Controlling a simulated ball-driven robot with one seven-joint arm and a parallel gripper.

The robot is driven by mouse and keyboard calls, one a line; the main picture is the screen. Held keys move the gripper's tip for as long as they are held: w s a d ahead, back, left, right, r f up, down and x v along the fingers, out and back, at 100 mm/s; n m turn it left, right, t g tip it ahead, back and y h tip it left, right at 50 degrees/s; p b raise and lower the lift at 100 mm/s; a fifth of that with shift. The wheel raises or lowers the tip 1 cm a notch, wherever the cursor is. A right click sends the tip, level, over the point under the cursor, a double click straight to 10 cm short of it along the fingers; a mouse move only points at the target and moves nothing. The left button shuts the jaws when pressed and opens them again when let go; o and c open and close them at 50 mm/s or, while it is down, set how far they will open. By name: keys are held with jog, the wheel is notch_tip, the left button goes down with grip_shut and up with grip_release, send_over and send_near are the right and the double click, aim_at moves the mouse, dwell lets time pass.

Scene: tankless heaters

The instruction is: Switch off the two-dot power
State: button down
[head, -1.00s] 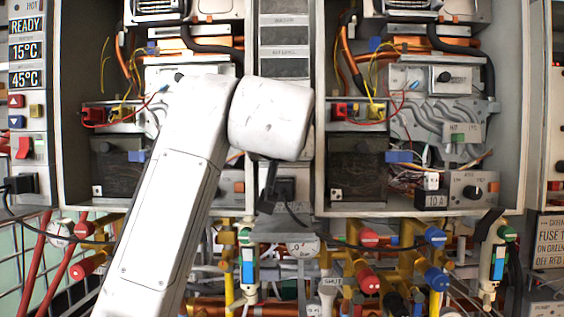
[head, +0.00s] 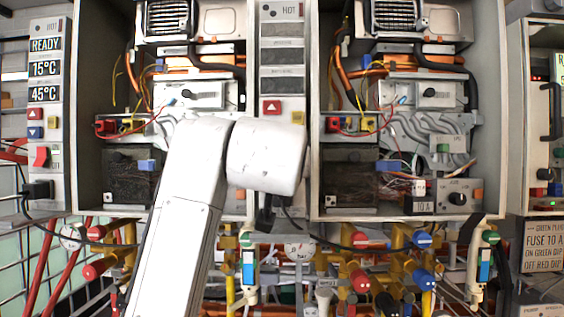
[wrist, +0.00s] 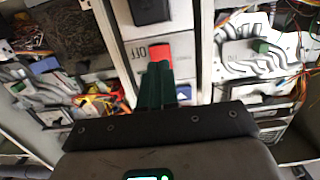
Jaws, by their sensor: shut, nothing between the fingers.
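In the wrist view a red rocker switch (wrist: 159,52) sits on a pale control panel beside an upside-down OFF label (wrist: 151,53). My gripper (wrist: 158,70) has dark green fingers, shut and empty, with the tips at the red switch; I cannot tell whether they touch it. In the head view my arm hides my gripper and the lower part of the middle control panel (head: 258,60), whose displays are dark. Another red rocker switch (head: 42,157) is on the left panel, beside lit displays reading READY, 15°C and 45°C.
Open heater cabinets with wires and pipes flank the middle panel, including the right cabinet (head: 316,120). A black plug (head: 38,190) sits below the left switch. A blue button (wrist: 183,90) is close to my fingers. Valves and a red handle (head: 360,281) crowd below.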

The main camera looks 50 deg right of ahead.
jog(key=v, duration=1)
jog(key=shift+b, duration=0.4)
jog(key=shift+a, duration=0.1)
